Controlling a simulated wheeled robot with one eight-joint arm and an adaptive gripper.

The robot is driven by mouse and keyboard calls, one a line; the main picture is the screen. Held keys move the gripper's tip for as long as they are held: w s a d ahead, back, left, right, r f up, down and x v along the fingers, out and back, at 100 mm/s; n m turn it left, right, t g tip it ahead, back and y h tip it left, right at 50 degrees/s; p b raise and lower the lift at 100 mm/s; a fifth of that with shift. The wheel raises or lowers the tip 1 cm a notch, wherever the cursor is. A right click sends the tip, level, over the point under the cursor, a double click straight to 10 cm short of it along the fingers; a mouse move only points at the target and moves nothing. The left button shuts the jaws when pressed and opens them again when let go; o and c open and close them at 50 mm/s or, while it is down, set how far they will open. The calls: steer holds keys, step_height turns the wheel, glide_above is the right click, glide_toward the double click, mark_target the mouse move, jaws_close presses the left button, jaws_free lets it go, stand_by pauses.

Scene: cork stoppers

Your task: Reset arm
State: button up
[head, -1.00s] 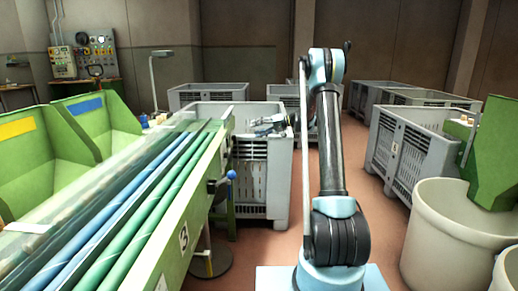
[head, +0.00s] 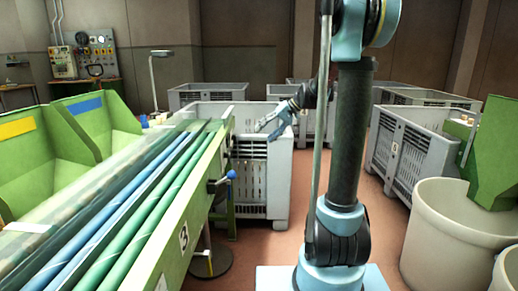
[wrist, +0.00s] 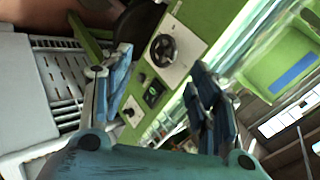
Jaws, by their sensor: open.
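My arm rises at the centre right of the head view and reaches away from the camera. My gripper (head: 268,130) hangs at its end, in front of the upper rim of a grey slatted crate (head: 262,185). In the wrist view my gripper (wrist: 160,95) shows two blue fingers spread wide apart. It is open and nothing is between the fingers. Behind the fingers in that view is a green machine side with a control panel and a round black knob (wrist: 164,50).
A green conveyor (head: 200,185) with blue and green belts runs along the left, beside green bins (head: 95,115). More grey crates (head: 415,150) stand behind and to the right. A large cream tub (head: 450,235) stands at the right front. Reddish floor is open between them.

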steer(key=s+d+f+m+h, duration=0.1)
steer(key=s+d+f+h, duration=0.2)
steer(key=s, duration=0.7)
steer(key=s+d+f+h, duration=0.2)
steer(key=s+d, duration=0.2)
steer(key=s, duration=0.7)
steer(key=s+d+f+h, duration=0.2)
steer(key=s+d+f, duration=0.2)
steer(key=s, duration=0.3)
steer(key=s+d+f+m+h, duration=0.1)
steer(key=s+d+f, duration=0.3)
steer(key=s+f, duration=0.3)
steer(key=shift+s+d+t+h, duration=0.25)
steer(key=shift+s+t+h, duration=0.15)
steer(key=shift+f, duration=0.1)
steer(key=shift+w+f, duration=0.2)
steer(key=shift+w, duration=0.2)
